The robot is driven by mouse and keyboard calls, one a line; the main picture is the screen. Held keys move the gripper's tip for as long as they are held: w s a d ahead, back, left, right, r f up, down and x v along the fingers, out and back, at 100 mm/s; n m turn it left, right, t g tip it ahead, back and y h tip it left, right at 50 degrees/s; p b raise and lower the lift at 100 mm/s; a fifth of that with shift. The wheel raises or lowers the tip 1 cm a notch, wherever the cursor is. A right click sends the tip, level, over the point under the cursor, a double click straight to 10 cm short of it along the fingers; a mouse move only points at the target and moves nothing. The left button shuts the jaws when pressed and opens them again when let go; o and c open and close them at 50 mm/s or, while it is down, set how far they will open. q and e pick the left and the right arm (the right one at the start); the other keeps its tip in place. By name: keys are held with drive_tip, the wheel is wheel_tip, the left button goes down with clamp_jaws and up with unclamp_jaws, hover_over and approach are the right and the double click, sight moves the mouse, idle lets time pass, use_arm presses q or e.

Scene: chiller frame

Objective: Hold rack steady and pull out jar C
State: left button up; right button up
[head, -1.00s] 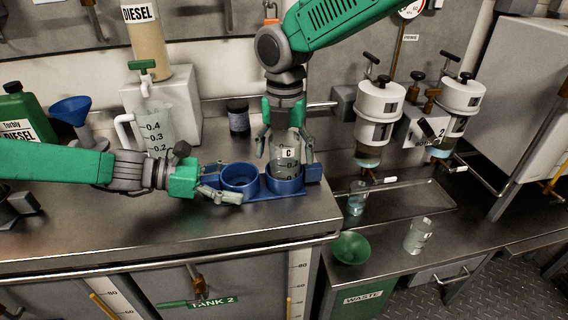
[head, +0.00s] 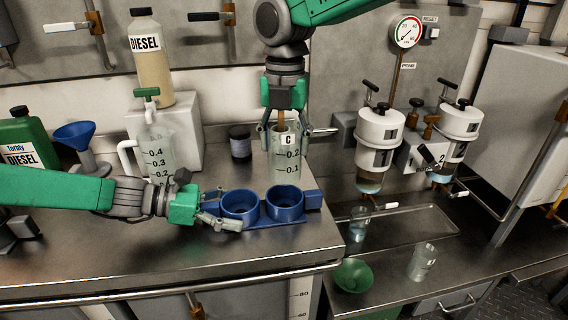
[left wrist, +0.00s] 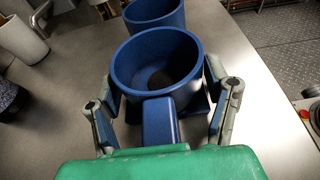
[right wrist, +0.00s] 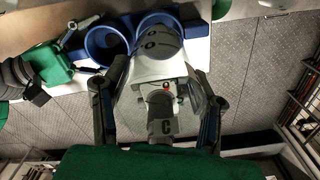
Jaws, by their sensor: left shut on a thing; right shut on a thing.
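Jar C (head: 287,155) is a clear graduated jar with a "C" label. My right gripper (head: 287,132) is shut on its upper part from above and holds it upright above the rack. The jar also shows between the fingers in the right wrist view (right wrist: 160,100). The blue rack (head: 262,219) sits on the steel counter with two round cups, both empty in the head view. My left gripper (head: 218,222) is shut on the rack's left end. In the left wrist view the fingers (left wrist: 165,110) flank the rack's handle (left wrist: 160,122).
A measuring jug (head: 155,150), a dark-lidded jar (head: 240,143) and a blue funnel (head: 76,138) stand behind the rack. A green bowl (head: 353,276) and a glass beaker (head: 422,262) stand on the lower right counter. Counter in front of the rack is clear.

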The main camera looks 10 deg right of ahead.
drive_tip(key=shift+r, duration=0.75)
use_arm(q)
drive_tip(key=o, duration=0.9)
